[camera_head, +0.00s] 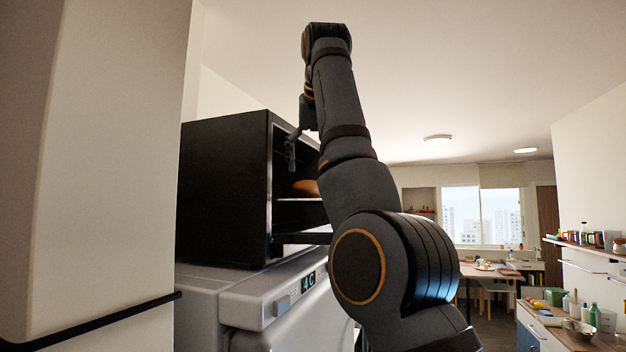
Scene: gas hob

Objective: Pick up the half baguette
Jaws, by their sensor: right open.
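A brown, bread-like thing (306,187), likely the half baguette, lies on a light shelf (298,199) inside a black open-fronted cabinet (223,190). My arm hides its right part. My right gripper (291,160) hangs at the cabinet's open front, above and a little left of the bread. It is open, apart from the bread, and small and dark in the picture. My right arm rises through the middle of the view. My left gripper is not in view.
The cabinet stands on a white appliance (265,300) with a small display. A pale wall or tall unit (90,170) closes off the left. A counter with bottles (595,315) and a far table (485,271) are at the right.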

